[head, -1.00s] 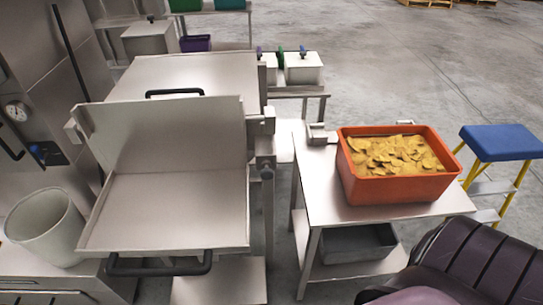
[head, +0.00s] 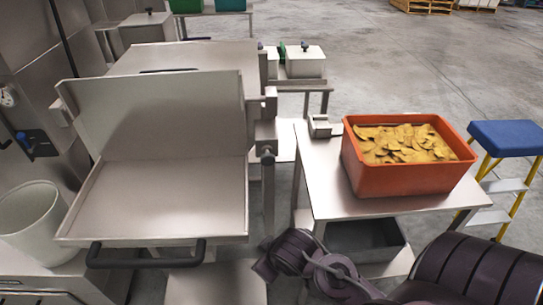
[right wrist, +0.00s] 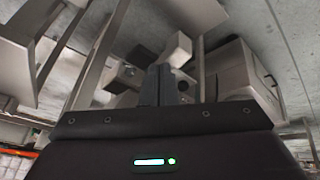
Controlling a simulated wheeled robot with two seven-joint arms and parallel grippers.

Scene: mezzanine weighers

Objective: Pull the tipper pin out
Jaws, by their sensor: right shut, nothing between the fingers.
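The tipper (head: 170,200) is a grey steel tray with a raised back plate and a black bar handle (head: 145,258) along its front. At its right side stands a steel post with a block bracket (head: 265,132). A small dark bluish knob (head: 267,157), which looks like the tipper pin's head, shows low on this bracket. In the right wrist view my right gripper (right wrist: 166,85) is shut and empty, its fingers pointing toward blurred grey steel blocks (right wrist: 180,48). I cannot make out the pin there. In the head view my right arm is low at the right. My left gripper is out of view.
A steel table (head: 318,185) at the right carries an orange tub (head: 405,180) of yellow chips and a small steel device (head: 322,127). A grey bin (head: 365,236) sits on its lower shelf. A blue-topped step stool (head: 508,137) stands farther right. A whitish bucket (head: 35,220) stands left.

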